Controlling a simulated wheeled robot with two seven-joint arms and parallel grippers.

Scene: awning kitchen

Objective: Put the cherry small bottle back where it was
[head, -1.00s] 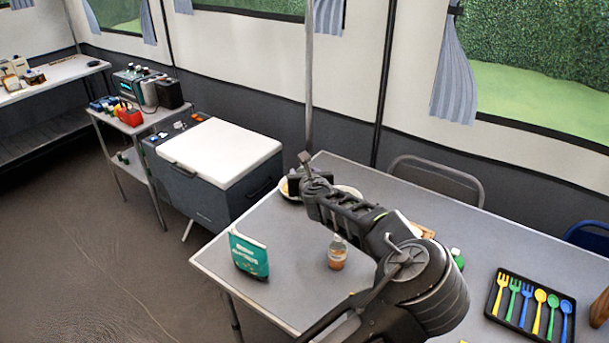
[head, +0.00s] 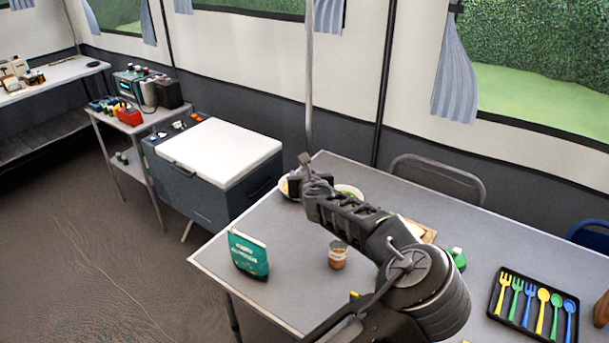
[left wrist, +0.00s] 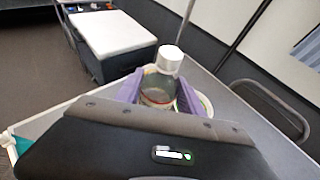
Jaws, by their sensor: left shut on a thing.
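A small clear bottle (left wrist: 157,82) with a pale cap and dark reddish contents stands between the purple fingers of my left gripper (left wrist: 160,93) in the left wrist view. I take it for the cherry small bottle, but no label is readable. The gripper is shut on it. In the head view my left gripper (head: 312,183) is over the far left part of the grey table (head: 285,290), and its own wrist hides the bottle. A small orange-brown container (head: 337,257) stands on the table nearer to me. My right gripper is not in view.
A teal packet (head: 248,256) stands at the table's left edge. A plate (head: 349,190) lies beside my gripper. A green-capped item (head: 457,258) and a cutlery tray (head: 534,306) are to the right. A white-lidded cooler (head: 222,152) stands beyond the table's left edge.

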